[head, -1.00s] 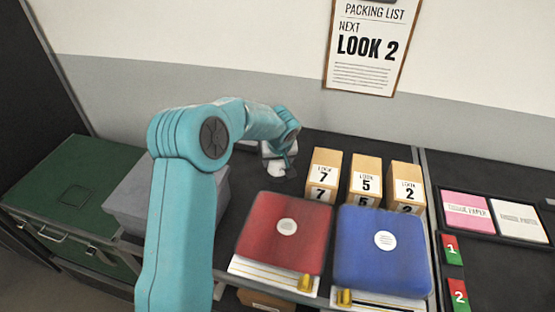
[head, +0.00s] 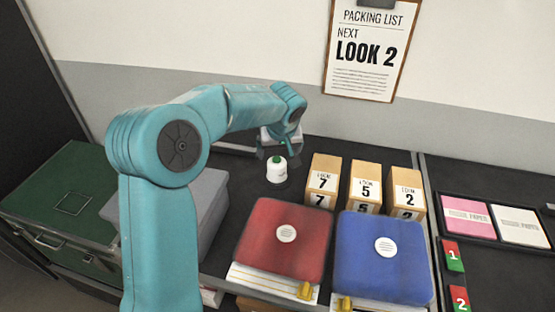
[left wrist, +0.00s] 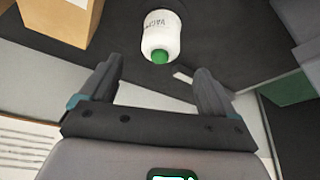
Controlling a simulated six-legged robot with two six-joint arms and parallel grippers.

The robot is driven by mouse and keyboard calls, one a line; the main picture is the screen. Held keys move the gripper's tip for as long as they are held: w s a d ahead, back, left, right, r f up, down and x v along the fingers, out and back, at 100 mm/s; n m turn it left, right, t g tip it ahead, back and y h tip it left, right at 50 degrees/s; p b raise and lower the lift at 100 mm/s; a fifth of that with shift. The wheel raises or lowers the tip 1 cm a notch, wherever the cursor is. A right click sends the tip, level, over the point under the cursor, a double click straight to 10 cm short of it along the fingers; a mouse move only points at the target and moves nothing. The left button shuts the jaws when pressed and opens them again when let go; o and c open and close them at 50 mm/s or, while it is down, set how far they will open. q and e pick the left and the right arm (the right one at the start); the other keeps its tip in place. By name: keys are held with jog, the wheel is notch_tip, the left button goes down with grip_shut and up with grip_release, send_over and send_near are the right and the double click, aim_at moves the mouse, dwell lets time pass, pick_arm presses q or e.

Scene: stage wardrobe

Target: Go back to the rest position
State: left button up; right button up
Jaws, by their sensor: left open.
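My left gripper (head: 278,140) is open and empty. It hangs above the dark counter, just behind and above a white bottle with a green cap (head: 277,169). In the left wrist view the two fingers (left wrist: 155,85) are spread apart, and the bottle (left wrist: 161,35) lies beyond their tips, apart from them. The bottle stands upright on the counter, left of the numbered boxes. My right gripper is in neither view.
Boxes labelled 7 (head: 322,178), 5 (head: 365,186) and 2 (head: 405,192) stand in a row. A red case (head: 285,240) and a blue case (head: 384,255) lie in front. A grey box (head: 208,200) and green trunk (head: 60,205) are left. Tissue paper (head: 467,217) lies right.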

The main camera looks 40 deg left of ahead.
pick_arm(q)
jog(key=shift+v, duration=0.95)
